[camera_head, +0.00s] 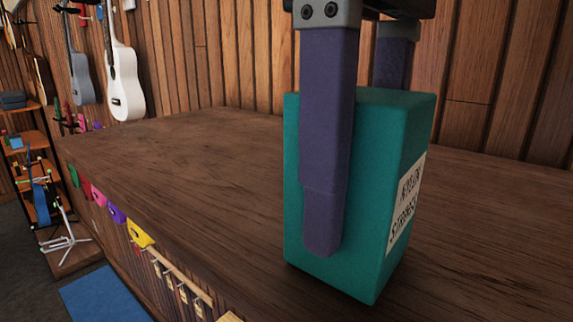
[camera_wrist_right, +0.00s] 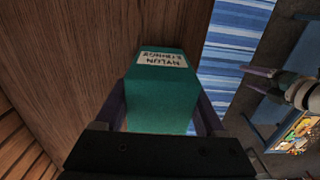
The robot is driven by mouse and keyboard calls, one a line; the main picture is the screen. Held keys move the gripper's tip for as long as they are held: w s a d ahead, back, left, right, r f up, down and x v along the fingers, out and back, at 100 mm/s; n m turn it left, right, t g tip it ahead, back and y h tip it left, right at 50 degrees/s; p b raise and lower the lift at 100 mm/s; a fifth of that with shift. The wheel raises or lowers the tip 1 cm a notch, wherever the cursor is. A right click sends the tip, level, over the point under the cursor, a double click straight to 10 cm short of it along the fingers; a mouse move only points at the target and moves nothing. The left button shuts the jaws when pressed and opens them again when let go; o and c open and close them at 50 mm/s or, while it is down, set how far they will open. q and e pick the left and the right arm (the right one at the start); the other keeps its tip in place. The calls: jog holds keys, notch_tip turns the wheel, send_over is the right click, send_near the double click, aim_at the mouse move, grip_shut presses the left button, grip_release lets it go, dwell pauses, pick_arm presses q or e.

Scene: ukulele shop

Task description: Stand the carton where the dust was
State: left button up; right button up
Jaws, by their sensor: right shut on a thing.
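The teal carton (camera_head: 390,200) has a white label reading "NYLON STRINGS" on its right side. It is upright over the brown wooden counter (camera_head: 200,160); I cannot tell whether its base touches the wood. My right gripper (camera_head: 350,235) reaches down from above, its purple fingers shut on two opposite sides of the carton. The far finger is mostly hidden behind it. The carton also shows between the fingers in the right wrist view (camera_wrist_right: 162,95). My left gripper (camera_wrist_right: 262,80) shows at the right of that view, fingers apart and empty, away from the carton. I see no dust on the bare wood.
The counter is clear to the left of the carton. A wooden plank wall (camera_head: 220,50) stands behind it. Small coloured pouches, one yellow (camera_head: 140,233), hang along the counter's front edge. A white ukulele (camera_head: 122,75) hangs at the back left. A blue mat (camera_head: 105,295) lies on the floor.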

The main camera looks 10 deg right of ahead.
jog(key=shift+f, duration=0.1)
jog(key=o, duration=1.6)
jog(key=shift+c, duration=0.2)
